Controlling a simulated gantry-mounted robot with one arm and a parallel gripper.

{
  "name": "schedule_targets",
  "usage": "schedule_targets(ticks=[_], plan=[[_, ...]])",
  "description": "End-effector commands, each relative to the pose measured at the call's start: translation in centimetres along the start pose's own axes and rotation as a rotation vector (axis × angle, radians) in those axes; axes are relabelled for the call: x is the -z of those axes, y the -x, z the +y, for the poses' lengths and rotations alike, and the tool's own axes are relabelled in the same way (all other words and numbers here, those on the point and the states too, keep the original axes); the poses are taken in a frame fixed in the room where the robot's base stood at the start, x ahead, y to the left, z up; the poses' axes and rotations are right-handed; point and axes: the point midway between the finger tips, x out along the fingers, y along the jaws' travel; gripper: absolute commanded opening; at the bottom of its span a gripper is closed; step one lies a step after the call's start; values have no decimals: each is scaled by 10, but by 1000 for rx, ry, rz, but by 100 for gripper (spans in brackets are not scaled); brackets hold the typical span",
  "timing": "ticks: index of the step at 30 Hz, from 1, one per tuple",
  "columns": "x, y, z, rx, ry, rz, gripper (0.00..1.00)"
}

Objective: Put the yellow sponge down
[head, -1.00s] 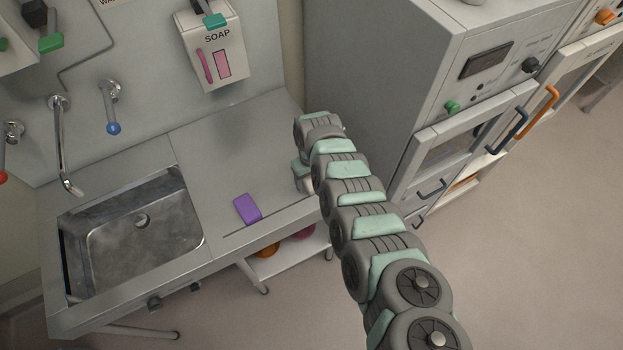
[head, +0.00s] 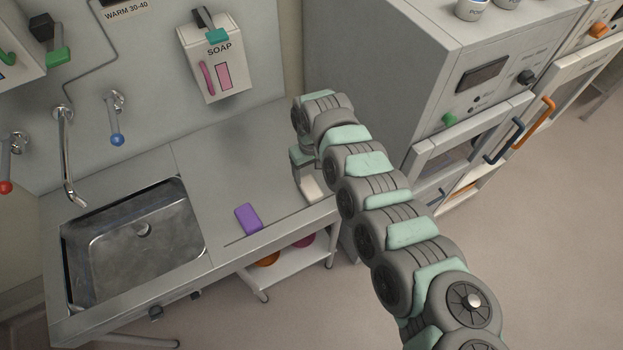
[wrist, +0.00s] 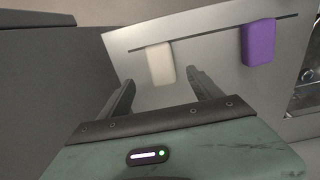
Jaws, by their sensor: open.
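A pale cream-yellow sponge (wrist: 160,64) lies on the grey counter near its slot-like line, seen in the wrist view. My gripper (wrist: 161,82) is open, with its two dark fingers apart on either side below the sponge in the picture. No contact between fingers and sponge shows.
A metal sink (head: 140,245) is set in the counter (head: 215,170) at left. A soap dispenser (head: 218,65) hangs on the wall. A tall grey cabinet (head: 380,85) stands close to the right of the counter. The counter behind the purple sponge is clear.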

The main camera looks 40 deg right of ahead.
Motion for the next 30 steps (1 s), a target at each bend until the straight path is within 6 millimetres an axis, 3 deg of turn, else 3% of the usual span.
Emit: schedule_targets(ticks=[6,14,17,21,24,27,30], plan=[[-1,14,0,1,1,-3,74],[6,12,-6,8,1,16,74],[37,4,-30,38,0,112,74],[126,-2,-93,113,-33,417,74],[182,0,-136,158,-91,670,74],[214,7,-164,174,-159,903,74],[222,18,-182,166,-221,1125,74]])
